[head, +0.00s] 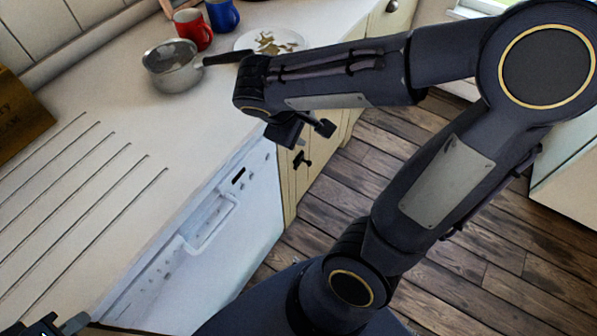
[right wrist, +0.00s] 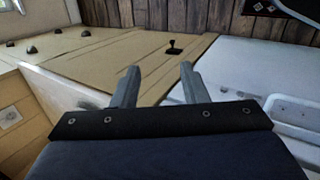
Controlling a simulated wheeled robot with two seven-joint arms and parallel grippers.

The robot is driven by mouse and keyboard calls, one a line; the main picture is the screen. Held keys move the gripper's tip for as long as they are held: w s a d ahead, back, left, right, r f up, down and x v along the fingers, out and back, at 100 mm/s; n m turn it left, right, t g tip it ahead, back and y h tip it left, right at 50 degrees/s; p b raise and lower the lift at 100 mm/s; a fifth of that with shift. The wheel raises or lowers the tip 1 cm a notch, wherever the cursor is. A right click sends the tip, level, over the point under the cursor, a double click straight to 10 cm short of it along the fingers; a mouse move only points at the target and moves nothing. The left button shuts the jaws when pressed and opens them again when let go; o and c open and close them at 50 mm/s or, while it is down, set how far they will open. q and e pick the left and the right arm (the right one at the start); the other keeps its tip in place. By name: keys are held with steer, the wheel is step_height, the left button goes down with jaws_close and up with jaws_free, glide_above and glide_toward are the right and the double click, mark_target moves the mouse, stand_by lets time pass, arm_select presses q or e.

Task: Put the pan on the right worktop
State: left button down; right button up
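The pan (head: 173,68), a grey metal saucepan with a dark handle pointing right, stands upright on the pale worktop (head: 105,95). My right gripper (head: 306,133) hangs past the worktop's front edge, to the right of and nearer than the pan, not touching it. In the right wrist view its two fingers (right wrist: 158,84) are apart with nothing between them; the pan is not in that view. My left gripper (head: 52,326) shows only partly at the bottom left corner, far from the pan. My right forearm crosses near the end of the pan's handle.
A red mug (head: 193,30) and a blue mug (head: 222,14) stand behind the pan. A plate (head: 289,41) with brownish-green pieces lies to its right. A wooden box (head: 18,116) is at the left. A white appliance (head: 205,235) and cupboard (head: 312,170) are below. The grooved worktop area is clear.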

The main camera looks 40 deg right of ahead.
steer(key=s+a+r+m+t+y, duration=0.1)
steer(key=s+a+m+t+y, duration=0.3)
steer(key=s+a+m+y, duration=0.2)
steer(key=s+a+y, duration=0.2)
steer(key=s+y, duration=0.1)
steer(key=s, duration=0.1)
steer(key=shift+a+r+y, duration=0.15)
steer(key=shift+a+y, duration=0.15)
steer(key=shift+r, duration=0.1)
step_height(320, 180, up, 2)
steer(key=shift+r+p, duration=0.15)
steer(key=shift+p, duration=1.1)
